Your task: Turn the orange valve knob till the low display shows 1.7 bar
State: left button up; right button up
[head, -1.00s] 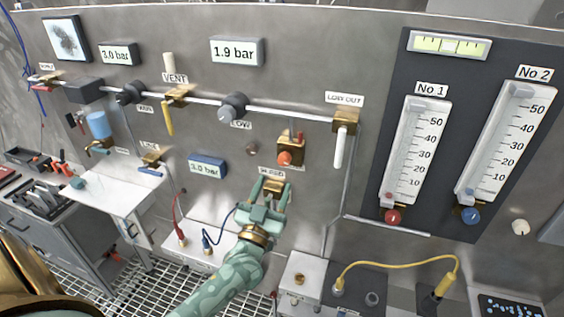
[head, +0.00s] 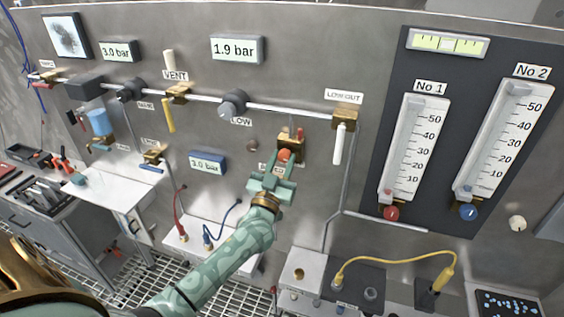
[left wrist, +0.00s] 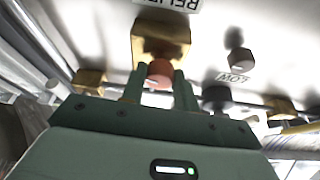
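The orange valve knob (head: 285,155) sits on a brass block on the steel wall, below the pipe. It also shows in the left wrist view (left wrist: 160,72), with a "RELIEF" label upside down above it. My left gripper (head: 281,170) is at the knob, its two fingers on either side of it. In the left wrist view the fingers (left wrist: 159,88) stand apart with the knob between their tips; a small gap shows on the left side. The display above the LOW knob (head: 237,49) reads 1.9 bar. My right gripper is not in view.
The grey LOW knob (head: 233,104) and the LOW OUT valve with a white handle (head: 339,143) are on the pipe nearby. Flow tubes (head: 413,150) stand to the right. Red and blue cables hang below left.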

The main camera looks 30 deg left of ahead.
pick_arm(q)
jog(key=shift+n, duration=0.3)
jog(key=shift+n+y+p, duration=0.3)
jog(key=shift+y, duration=0.1)
jog(key=n+y, duration=0.1)
jog(key=n, duration=0.1)
jog(key=n+p, duration=0.1)
jog(key=n, duration=0.1)
jog(key=shift+d+r+g+y, duration=0.1)
jog(key=shift+d+g+y, duration=0.05)
jog(key=shift+g+y, duration=0.25)
jog(key=n+y+p, duration=0.1)
jog(key=n, duration=0.1)
jog(key=n+g+y+p, duration=0.1)
jog(key=n, duration=0.2)
jog(key=shift+g, duration=0.3)
jog(key=shift+n+y+p, duration=0.3)
jog(key=shift+n+p, duration=0.05)
jog(key=shift+n, duration=0.35)
jog(key=o, duration=1)
jog(key=shift+w, duration=0.1)
